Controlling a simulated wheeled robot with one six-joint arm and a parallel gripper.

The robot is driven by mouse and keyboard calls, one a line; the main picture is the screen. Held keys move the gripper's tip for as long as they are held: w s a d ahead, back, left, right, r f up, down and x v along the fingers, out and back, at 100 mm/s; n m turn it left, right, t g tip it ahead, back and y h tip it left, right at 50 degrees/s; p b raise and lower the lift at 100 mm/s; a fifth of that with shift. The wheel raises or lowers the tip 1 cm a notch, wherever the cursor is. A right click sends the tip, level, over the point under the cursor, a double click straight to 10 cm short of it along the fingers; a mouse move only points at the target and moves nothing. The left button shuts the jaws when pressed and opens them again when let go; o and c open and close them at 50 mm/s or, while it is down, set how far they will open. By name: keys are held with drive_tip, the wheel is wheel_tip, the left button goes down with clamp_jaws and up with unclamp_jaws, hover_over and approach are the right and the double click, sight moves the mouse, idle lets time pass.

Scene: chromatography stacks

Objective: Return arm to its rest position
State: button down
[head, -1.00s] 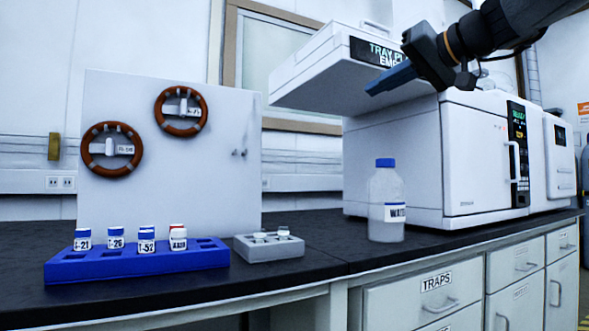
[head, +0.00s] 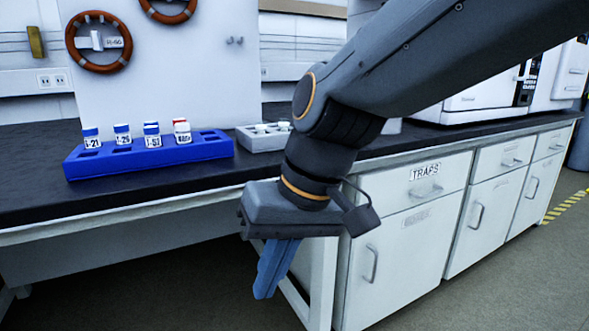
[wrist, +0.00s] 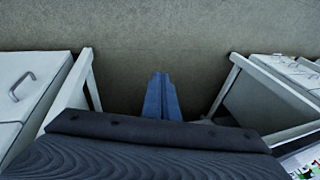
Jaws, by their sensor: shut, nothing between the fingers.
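My gripper (head: 268,290) hangs pointing down in front of the bench edge in the head view. Its blue fingers are together and hold nothing. The wrist view shows the same shut fingers (wrist: 162,100) over the bare grey floor. My arm runs in from the upper right and hides part of the bench and the machine behind it.
A blue rack (head: 150,155) with several labelled vials and a grey tray (head: 262,139) stand on the black bench top (head: 40,200). White cabinets, one drawer labelled TRAPS (head: 425,175), stand right of my gripper. The floor (head: 450,285) in front is clear.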

drive_tip(key=s+d+f+n+h, duration=0.2)
drive_tip(key=s+f, duration=0.4)
drive_tip(key=s, duration=0.2)
drive_tip(key=d+r+m+p, duration=0.2)
drive_tip(key=d+r+p, duration=0.5)
drive_tip(key=p, duration=0.6)
drive_tip(key=d+r+m+h+p, duration=0.1)
drive_tip(key=d+r+m+p, duration=0.1)
drive_tip(key=d+r+p, duration=0.5)
drive_tip(key=d+r+m+p, duration=0.3)
drive_tip(key=d+r+p, duration=0.4)
drive_tip(key=r+p, duration=0.8)
drive_tip(key=p, duration=0.3)
drive_tip(key=shift+w+g+h+p, duration=0.15)
drive_tip(key=shift+g+h+p, duration=0.15)
drive_tip(key=shift+h+p, duration=0.1)
